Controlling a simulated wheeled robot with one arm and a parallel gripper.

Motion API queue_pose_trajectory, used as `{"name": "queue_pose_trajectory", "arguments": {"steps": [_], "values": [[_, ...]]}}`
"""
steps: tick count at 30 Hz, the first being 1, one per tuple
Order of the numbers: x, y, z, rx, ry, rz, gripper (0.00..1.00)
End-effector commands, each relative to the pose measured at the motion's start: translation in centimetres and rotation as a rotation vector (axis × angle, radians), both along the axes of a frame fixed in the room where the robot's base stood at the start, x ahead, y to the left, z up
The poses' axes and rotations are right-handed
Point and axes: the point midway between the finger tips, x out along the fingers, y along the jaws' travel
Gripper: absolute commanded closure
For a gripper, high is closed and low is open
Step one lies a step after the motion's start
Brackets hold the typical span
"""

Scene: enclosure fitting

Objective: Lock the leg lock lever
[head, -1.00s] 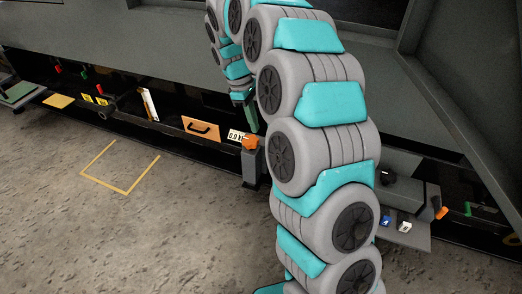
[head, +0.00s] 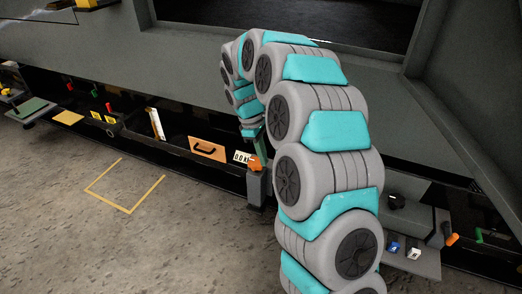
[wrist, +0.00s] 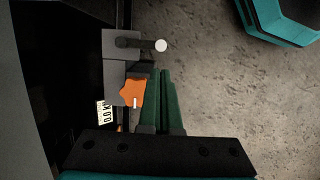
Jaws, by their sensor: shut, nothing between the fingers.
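An orange lever-like part (head: 254,163) sits on top of a grey post (head: 256,188) at the front of the bench; I take it for the leg lock lever, though no label shows. In the wrist view the orange part (wrist: 131,92) has a small white mark and lies just left of my fingers. A dark rod with a white round end (wrist: 160,45) crosses the grey block (wrist: 112,72) beyond the fingertips. My gripper (wrist: 160,72) has dark green fingers, shut together and empty, beside the orange part; contact cannot be told. In the head view my gripper (head: 252,131) is just above it.
A 0.0 display plate (head: 242,157) and an orange panel with a black handle (head: 207,149) lie left of the post. A second orange handle (head: 452,239) is at the right. The floor with a yellow outline (head: 128,211) is clear.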

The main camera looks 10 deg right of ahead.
Motion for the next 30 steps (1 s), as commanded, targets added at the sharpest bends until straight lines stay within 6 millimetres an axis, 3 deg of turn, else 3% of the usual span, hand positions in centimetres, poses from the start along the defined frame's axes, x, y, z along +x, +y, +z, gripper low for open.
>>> {"name": "queue_pose_trajectory", "arguments": {"steps": [3, 10, 30], "values": [[-0.4, -0.5, -2.3, -0.002, 0.005, -0.001, 1.0], [-0.8, -1.0, -4.9, 0.0, 0.001, -0.001, 1.0], [-1.1, -0.8, -5.0, 0.0, 0.001, 0.037, 1.0]]}}
